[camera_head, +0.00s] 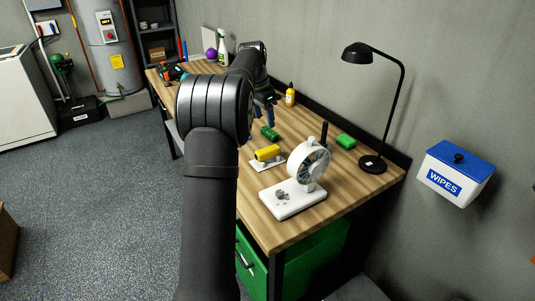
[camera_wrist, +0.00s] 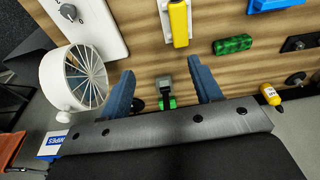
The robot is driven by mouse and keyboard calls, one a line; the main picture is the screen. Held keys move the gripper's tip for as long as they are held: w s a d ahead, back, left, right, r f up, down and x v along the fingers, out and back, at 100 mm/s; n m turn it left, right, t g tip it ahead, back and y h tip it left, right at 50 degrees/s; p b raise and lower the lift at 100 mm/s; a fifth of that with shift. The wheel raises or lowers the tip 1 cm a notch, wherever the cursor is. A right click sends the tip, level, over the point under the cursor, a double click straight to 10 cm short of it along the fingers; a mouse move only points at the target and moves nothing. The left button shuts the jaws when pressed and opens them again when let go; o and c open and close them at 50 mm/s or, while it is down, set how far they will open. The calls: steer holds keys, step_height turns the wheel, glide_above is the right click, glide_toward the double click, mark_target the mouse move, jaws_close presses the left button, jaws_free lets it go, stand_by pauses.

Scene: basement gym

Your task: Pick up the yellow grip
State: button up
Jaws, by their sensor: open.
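The yellow grip (camera_head: 267,153) is a short bar lying on a small white base on the wooden bench, left of the white fan. In the wrist view the yellow grip (camera_wrist: 179,22) is at the top centre, beyond my fingertips and apart from them. My gripper (camera_wrist: 160,76) has its two blue fingers spread wide, with nothing held between them. In the head view my gripper (camera_head: 264,108) is above the bench, farther back than the grip, and my arm partly hides it.
A white fan (camera_head: 308,160) on a white base stands right of the grip. A green textured block (camera_head: 269,133) lies just behind it. A yellow bottle (camera_head: 290,95), a green block (camera_head: 345,141) and a black lamp (camera_head: 373,163) are towards the wall.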

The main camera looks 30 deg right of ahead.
steer(key=w+d+f, duration=0.1)
steer(key=w+d, duration=0.1)
steer(key=w, duration=0.2)
glide_above(268, 149)
steer(key=a, duration=0.1)
steer(key=shift+m+y, duration=0.3)
steer(key=shift+y, duration=0.1)
steer(key=f, duration=1.2)
steer(key=shift+s+a, duration=0.1)
steer(key=shift+s, duration=0.15)
steer(key=shift+w+d+f, duration=0.1)
steer(key=shift+d+f, duration=0.1)
steer(key=shift+f, duration=0.65)
steer(key=shift+w+d+f, duration=0.1)
steer(key=shift+d+f, duration=0.05)
steer(key=shift+f, duration=0.75)
steer(key=shift+w+d+f, duration=0.1)
steer(key=shift+d+f, duration=0.1)
steer(key=shift+f, duration=0.65)
steer(key=shift+c, duration=0.5)
steer(key=c, duration=1.1)
steer(key=shift+o, duration=0.2)
steer(key=shift+r, duration=0.1)
